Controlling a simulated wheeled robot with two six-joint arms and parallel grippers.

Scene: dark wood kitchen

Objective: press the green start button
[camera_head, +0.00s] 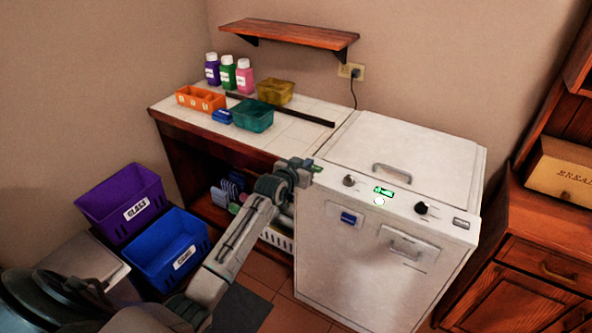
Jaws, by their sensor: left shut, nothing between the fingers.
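The white machine (365,262) has a control panel along its top front edge. A small green patch (318,168) shows at the panel's left end, right by my left gripper's fingertips; it looks like the green button, partly hidden. My left gripper (308,167) is shut and empty, its tips at the panel's left end. I cannot tell whether they touch the button. A lit green display (384,191) and a round white button (379,202) sit mid-panel, between two dark knobs (349,180) (421,208). My right gripper is not in view.
The machine's lid has a grey handle (391,172). A tiled counter (290,133) to the left holds bottles, an orange tray (201,98) and a teal bin (252,115). Purple (100,208) and blue (150,250) crates stand left of my arm. A wooden cabinet (530,265) stands right.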

